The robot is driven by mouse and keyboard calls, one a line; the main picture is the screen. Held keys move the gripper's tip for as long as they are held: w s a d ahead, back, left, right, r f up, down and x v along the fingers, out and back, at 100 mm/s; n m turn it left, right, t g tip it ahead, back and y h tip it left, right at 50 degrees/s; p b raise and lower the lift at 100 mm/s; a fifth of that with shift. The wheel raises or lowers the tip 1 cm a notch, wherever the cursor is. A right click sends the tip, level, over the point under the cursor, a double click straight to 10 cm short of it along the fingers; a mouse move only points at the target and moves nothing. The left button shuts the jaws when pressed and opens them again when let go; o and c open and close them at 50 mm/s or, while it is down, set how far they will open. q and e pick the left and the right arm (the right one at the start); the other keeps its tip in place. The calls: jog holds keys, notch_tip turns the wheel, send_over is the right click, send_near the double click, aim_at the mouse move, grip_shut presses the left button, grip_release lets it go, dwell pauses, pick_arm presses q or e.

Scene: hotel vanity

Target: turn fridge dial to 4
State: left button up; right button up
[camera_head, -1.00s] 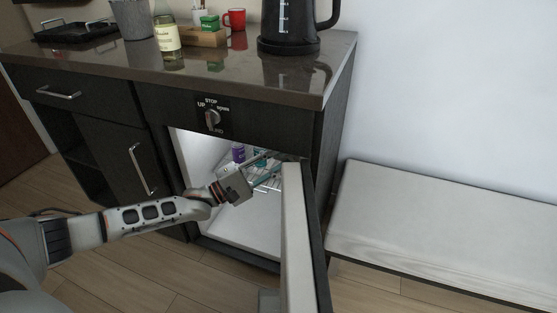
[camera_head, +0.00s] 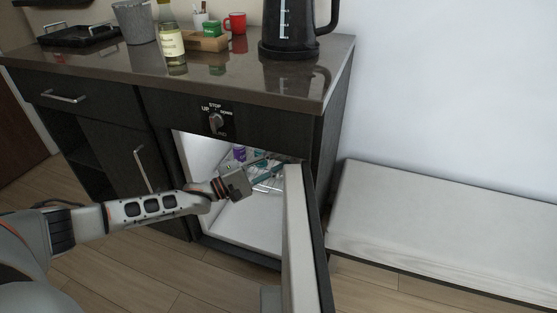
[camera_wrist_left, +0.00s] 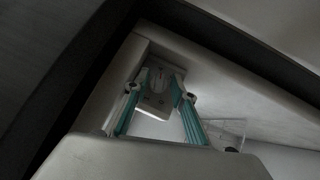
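The small fridge stands open inside the dark cabinet, with its white interior wall (camera_head: 195,160) and thick door (camera_head: 297,235) in the head view. My left gripper (camera_head: 268,169) reaches into the upper part of the opening. In the left wrist view a pale plate with a small dial (camera_wrist_left: 158,84) sits on the fridge's inner ceiling or wall. The two teal fingers of my left gripper (camera_wrist_left: 162,77) are apart, one on each side of the dial in this view. I cannot tell whether they touch it, and its numbers are unreadable. My right gripper is out of view.
A separate knob (camera_head: 216,121) marked STOP, UP and DOWN is on the cabinet front above the fridge. Purple bottles (camera_head: 239,153) and a wire rack are inside. A kettle (camera_head: 290,28) and a bottle (camera_head: 171,40) stand on the counter. A bench (camera_head: 430,215) is at right.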

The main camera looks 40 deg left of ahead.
pick_arm(q)
jog(key=shift+s, duration=0.1)
jog(key=v, duration=1.2)
dwell(0.4)
